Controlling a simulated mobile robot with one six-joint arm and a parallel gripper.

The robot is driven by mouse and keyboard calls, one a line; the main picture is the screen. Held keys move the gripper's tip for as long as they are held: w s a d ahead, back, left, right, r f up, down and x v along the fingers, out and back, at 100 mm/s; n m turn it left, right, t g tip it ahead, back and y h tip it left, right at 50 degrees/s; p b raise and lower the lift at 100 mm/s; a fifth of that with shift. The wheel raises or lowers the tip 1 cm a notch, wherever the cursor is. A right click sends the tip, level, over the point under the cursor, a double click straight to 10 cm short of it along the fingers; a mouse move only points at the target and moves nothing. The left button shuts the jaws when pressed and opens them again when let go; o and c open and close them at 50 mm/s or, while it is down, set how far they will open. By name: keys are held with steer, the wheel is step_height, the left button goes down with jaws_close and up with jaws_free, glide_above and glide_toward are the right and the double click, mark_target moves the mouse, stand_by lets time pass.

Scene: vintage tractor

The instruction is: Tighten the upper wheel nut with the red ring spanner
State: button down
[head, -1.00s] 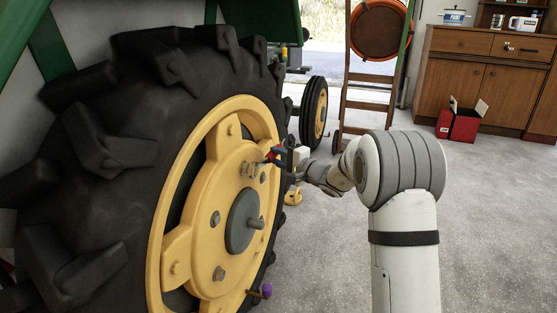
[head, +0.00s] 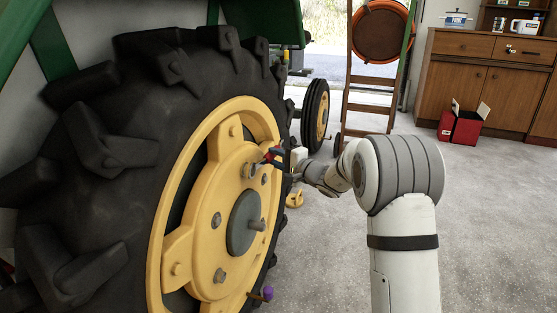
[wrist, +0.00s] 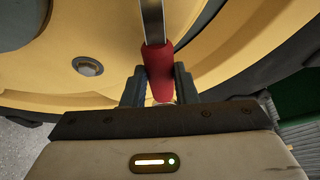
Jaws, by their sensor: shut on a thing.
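My gripper (wrist: 158,84) is shut on the red handle (wrist: 159,68) of the spanner. Its steel shank runs up out of the wrist view, so the ring end is hidden there. In the head view, my gripper (head: 279,158) is small at the right side of the yellow wheel hub (head: 205,248), with the red of the spanner (head: 270,156) beside it. The upper wheel nut (head: 249,171) is close to the spanner's far end. I cannot tell whether the ring sits around it. Another wheel nut (wrist: 88,66) shows bare in the wrist view.
The big black tyre (head: 95,195) fills the left. A purple-handled tool (head: 267,293) sticks out low on the wheel. A yellow object (head: 294,200) lies on the floor behind. A red box (head: 463,126) stands by the wooden cabinet (head: 490,80). The floor at right is clear.

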steer(key=shift+w+a, duration=0.15)
steer(key=shift+a, duration=0.35)
steer(key=c, duration=1.7)
jaws_free()
jaws_close()
steer(key=shift+f+m+g+h+p, duration=0.4)
steer(key=shift+f+m+p, duration=0.3)
steer(key=shift+f+m, duration=0.25)
steer(key=shift+s+a+f+m+g+p, duration=0.1)
steer(key=shift+s+f+m+g+p, duration=0.2)
steer(key=shift+f+m+p, duration=0.3)
steer(key=shift+s+a+f+m+g+p, duration=0.1)
steer(key=shift+s+f+m+g+p, duration=0.2)
steer(key=shift+f+m+p, duration=0.35)
steer(key=shift+s+a+f+m+g+p, duration=0.1)
steer(key=shift+s+f+m+g+p, duration=0.2)
steer(key=shift+f+p, duration=0.35)
steer(key=shift+w+d+r+n+t+b, duration=0.1)
steer(key=shift+w+r+n+t+b, duration=0.2)
steer(key=shift+b, duration=0.55)
steer(key=shift+w+r+n+t+b, duration=0.15)
steer(key=shift+r+b, duration=0.25)
steer(key=shift+b, duration=0.45)
stand_by(0.5)
